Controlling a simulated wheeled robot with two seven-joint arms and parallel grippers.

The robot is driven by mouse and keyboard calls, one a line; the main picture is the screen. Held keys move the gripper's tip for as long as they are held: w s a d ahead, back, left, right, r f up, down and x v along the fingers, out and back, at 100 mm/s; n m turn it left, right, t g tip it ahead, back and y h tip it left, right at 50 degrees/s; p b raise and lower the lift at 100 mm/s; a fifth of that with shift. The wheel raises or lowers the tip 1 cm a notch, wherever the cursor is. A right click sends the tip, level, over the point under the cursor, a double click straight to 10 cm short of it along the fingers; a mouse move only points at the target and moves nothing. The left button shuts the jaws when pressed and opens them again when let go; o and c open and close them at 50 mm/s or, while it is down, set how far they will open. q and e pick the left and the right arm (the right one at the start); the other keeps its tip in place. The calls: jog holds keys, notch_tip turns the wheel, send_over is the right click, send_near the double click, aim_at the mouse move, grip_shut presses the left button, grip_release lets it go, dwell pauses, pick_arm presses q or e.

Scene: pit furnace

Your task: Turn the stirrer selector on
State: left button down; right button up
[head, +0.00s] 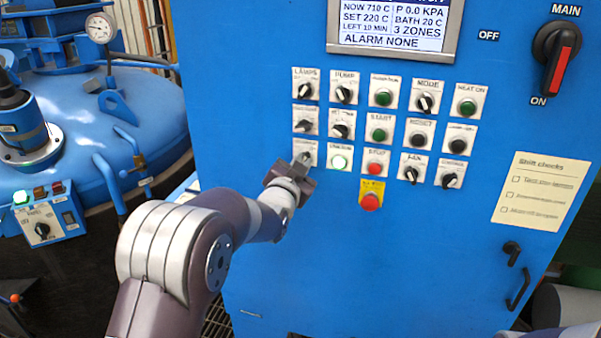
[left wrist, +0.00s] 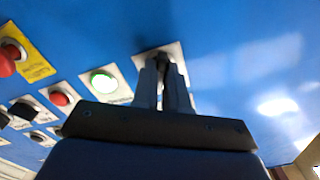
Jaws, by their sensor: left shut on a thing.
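A selector with a dark knob sits on a pale plate (head: 299,147) at the bottom left of the button grid on the blue cabinet. Its label is too small and covered to read, so I cannot confirm the word stirrer. My left gripper (head: 302,164) reaches it from below and is shut on the knob. In the left wrist view both fingers (left wrist: 164,80) stand around the dark knob (left wrist: 166,57), in front of its plate (left wrist: 178,50). The fingers hide most of the knob, so I cannot tell its setting. My right gripper is not in view.
A lit green button (head: 339,162) is just right of the held knob, then a red button (head: 375,169). A red emergency button (head: 370,201) on yellow is below. The main switch (head: 558,60) is at upper right. The blue furnace lid (head: 90,110) stands at left.

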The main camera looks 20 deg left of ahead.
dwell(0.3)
pick_arm(q)
jog(key=shift+r, duration=0.1)
jog(key=c, duration=1.2)
grip_release()
jog(key=shift+o, duration=0.2)
jog(key=s+b, duration=0.4)
jog(key=s, duration=0.8)
jog(key=shift+s+a, duration=0.15)
jog(key=shift+s, duration=0.25)
